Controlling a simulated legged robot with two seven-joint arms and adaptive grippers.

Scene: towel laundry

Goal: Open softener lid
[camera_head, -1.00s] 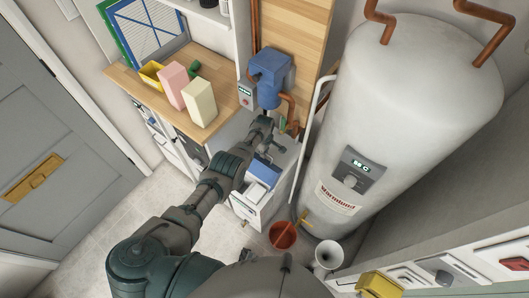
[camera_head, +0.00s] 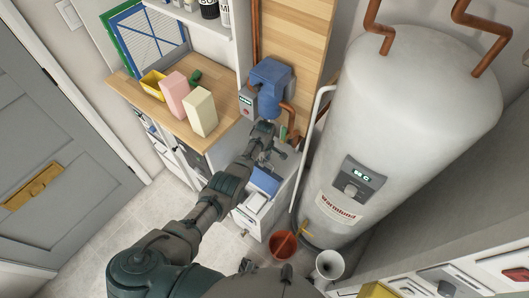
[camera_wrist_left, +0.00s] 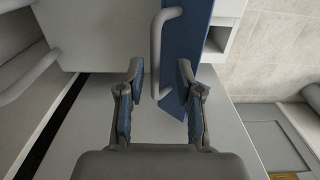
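The softener is a pale cabinet (camera_head: 247,222) low beside the water tank, with a blue lid (camera_head: 264,181) on top. In the left wrist view the blue lid (camera_wrist_left: 184,45) shows at the top with a grey bar handle (camera_wrist_left: 155,50) along its left side. The lid appears closed. My left gripper (camera_head: 268,157) is over the cabinet top, beside the lid. In the left wrist view my left gripper (camera_wrist_left: 160,95) is open, and the lower end of the handle appears between its fingertips. I cannot tell whether they touch. My right gripper is not in view.
A blue valve unit (camera_head: 270,85) with copper pipes stands just behind the gripper. A white tank (camera_head: 410,110) and pale pipe (camera_head: 309,140) are to the right. A red bucket (camera_head: 281,246) and white funnel-like vessel (camera_head: 329,265) stand in front. Floor at left is clear.

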